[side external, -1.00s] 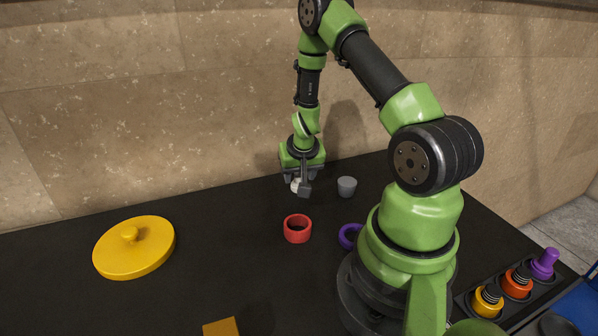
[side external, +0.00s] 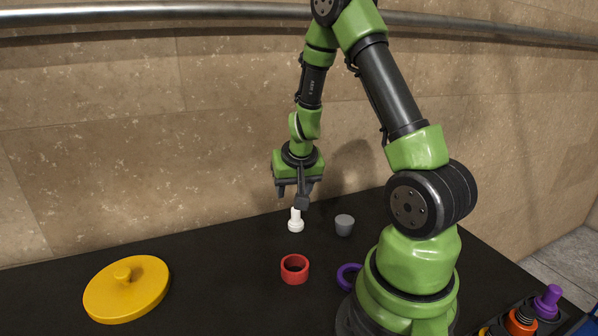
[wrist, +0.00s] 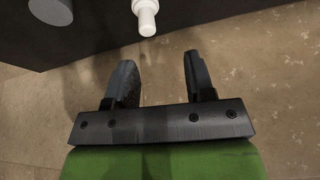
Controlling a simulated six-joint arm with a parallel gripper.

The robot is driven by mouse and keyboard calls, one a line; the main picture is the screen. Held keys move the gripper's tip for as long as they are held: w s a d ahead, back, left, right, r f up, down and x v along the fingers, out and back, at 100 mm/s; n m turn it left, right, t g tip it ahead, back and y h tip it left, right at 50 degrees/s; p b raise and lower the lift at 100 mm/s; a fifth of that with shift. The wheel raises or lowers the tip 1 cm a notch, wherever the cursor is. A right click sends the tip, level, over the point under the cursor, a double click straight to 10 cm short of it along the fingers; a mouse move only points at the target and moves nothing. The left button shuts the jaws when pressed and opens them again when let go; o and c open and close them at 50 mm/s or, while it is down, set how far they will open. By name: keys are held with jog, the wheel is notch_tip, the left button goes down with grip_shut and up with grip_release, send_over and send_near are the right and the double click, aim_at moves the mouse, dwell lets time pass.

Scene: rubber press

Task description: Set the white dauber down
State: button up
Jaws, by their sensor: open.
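The white dauber (side external: 296,222) stands upright on the black table near its back edge, its narrow handle up. It also shows at the top of the wrist view (wrist: 146,18), beyond the fingertips. My gripper (side external: 291,200) is open and empty, above the dauber and apart from it. In the wrist view the two dark fingers (wrist: 158,70) are spread with nothing between them.
A grey cup-shaped piece (side external: 344,225) stands just right of the dauber. A red ring (side external: 295,269) and a purple ring (side external: 348,276) lie nearer. A yellow knobbed disc (side external: 127,289) lies at left. A rack with orange (side external: 522,320) and purple (side external: 548,299) pieces is at lower right. The wall is close behind.

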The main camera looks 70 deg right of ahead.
jog(key=w+a+r+n+t+y, duration=0.1)
jog(key=a+r+n+t+y, duration=0.25)
jog(key=a+r, duration=1)
jog(key=s+a+r+n+y, duration=0.2)
jog(key=s+a+r, duration=0.4)
jog(key=s, duration=0.5)
jog(key=shift+a+r+n+t, duration=0.15)
jog(key=shift+a+n+t, duration=0.3)
jog(key=shift+a, duration=0.65)
